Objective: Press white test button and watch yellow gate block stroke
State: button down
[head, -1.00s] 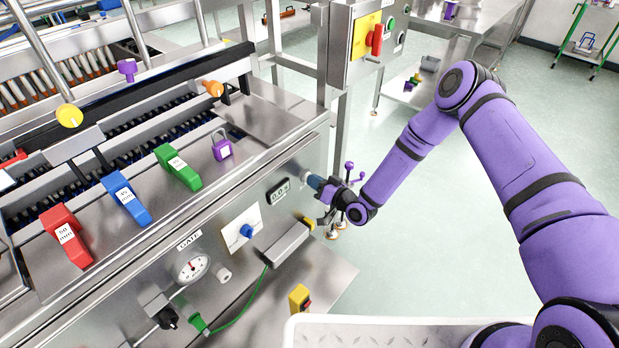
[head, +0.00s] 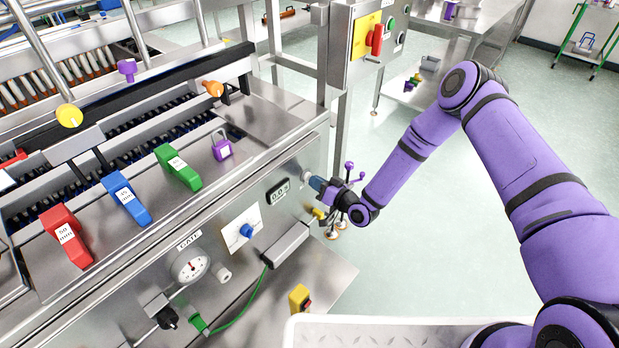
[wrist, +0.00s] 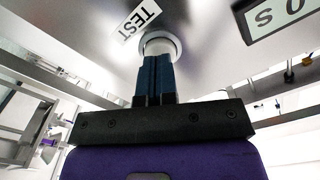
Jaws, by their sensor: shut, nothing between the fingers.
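The white test button (wrist: 160,44) is on the steel panel beside a TEST label (wrist: 138,19) in the wrist view. It also shows at the right end of the front panel in the head view (head: 307,173). My gripper (head: 314,182) is shut, with blue fingertips (wrist: 157,66) against or very near the button face. The fingers cover part of it, so I cannot tell how far it is pushed in. The yellow gate block (head: 319,213) sticks out at the right end of the grey gate housing (head: 288,244), below my gripper.
A small display (head: 278,191) reads about 0.0 s, left of the button. A blue knob (head: 246,231) and a gauge (head: 191,266) are on the same panel. A control box with a red switch (head: 377,39) stands above. Open floor lies to the right.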

jog(key=shift+v, duration=2.05)
jog(key=w+d+r+n+g+h, duration=0.1)
jog(key=w+d+r+h, duration=0.25)
jog(key=r, duration=0.55)
jog(key=w+d+r+n+g+h, duration=0.15)
jog(key=w+d+r, duration=0.25)
jog(key=r, duration=0.4)
jog(key=s+d+r+h, duration=0.2)
jog(key=d+r, duration=0.2)
jog(key=r, duration=0.3)
jog(key=s+d+r+m+h, duration=0.1)
jog(key=s+d+r+h, duration=0.1)
jog(key=d+r, duration=0.3)
jog(key=s+d+r+h, duration=0.2)
jog(key=r+h, duration=0.1)
jog(key=r, duration=0.5)
jog(key=s+d+r+m+h, duration=0.2)
jog(key=s+d+r, duration=0.3)
jog(key=s+r, duration=0.25)
jog(key=s+d+r+m+g, duration=0.1)
jog(key=s+d+r+m, duration=0.1)
jog(key=s, duration=1.2)
jog(key=s+d+r+m+g, duration=0.2)
jog(key=s+r, duration=0.3)
jog(key=s, duration=0.9)
jog(key=shift+d, duration=0.35)
